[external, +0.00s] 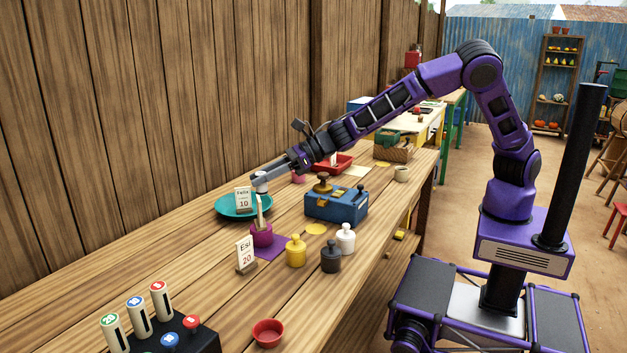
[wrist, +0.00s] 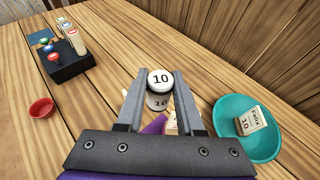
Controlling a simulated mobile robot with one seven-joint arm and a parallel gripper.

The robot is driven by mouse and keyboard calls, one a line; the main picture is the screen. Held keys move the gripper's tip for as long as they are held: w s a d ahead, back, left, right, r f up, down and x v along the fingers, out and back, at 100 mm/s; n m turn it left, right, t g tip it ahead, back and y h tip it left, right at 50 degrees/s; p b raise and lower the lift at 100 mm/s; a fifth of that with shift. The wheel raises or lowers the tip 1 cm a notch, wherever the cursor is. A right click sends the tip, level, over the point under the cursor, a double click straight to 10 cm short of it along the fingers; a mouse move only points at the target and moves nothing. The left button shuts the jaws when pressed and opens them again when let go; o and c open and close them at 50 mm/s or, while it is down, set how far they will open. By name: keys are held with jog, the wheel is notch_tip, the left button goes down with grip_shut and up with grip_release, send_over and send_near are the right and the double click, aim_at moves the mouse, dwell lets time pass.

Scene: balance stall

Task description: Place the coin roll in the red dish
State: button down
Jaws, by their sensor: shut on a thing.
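My gripper (wrist: 161,88) is shut on a white piece marked 10 (wrist: 159,79), with a round top, held above the table. In the external view my gripper (external: 262,179) is over the teal dish's right side. I cannot tell whether the held piece is a coin roll. Pale upright rolls with numbered coloured tops (external: 138,316) stand in a black rack (external: 178,340) at the front left; they also show in the wrist view (wrist: 74,38). The small red dish (external: 267,333) sits empty on the table right of the rack, and at left in the wrist view (wrist: 41,107).
A magenta cup (external: 261,236), an Esi 20 card (external: 246,254), yellow (external: 296,252), dark (external: 331,258) and white weights (external: 346,238) and a blue box (external: 338,205) stand nearby.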

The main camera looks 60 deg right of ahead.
jog(key=s+a+r+n+g+y, duration=0.1)
jog(key=s+a+n+g, duration=0.1)
jog(key=s+a, duration=0.35)
jog(key=s+a+n+g+y, duration=0.1)
jog(key=s+a, duration=0.1)
jog(key=a, duration=0.6)
jog(key=n+g+y, duration=0.1)
jog(key=n+g, duration=0.3)
send_over(269, 338)
notch_tip(269, 338, down, 13)
jog(key=shift+f, duration=0.1)
jog(key=shift+y, duration=0.3)
jog(key=shift+f+b, duration=0.3)
jog(key=shift+f, duration=2)
jog(key=shift+f+b, duration=0.2)
jog(key=shift+b, duration=0.1)
jog(key=c, duration=0.5)
grip_release()
jog(key=shift+c, duration=0.2)
jog(key=shift+r, duration=0.15)
jog(key=shift+d+r+p, duration=0.1)
jog(key=shift+d+p, duration=0.05)
jog(key=shift+p, duration=0.25)
jog(key=v, duration=1.1)
jog(key=shift+s+d, duration=0.2)
jog(key=shift+d, duration=0.15)
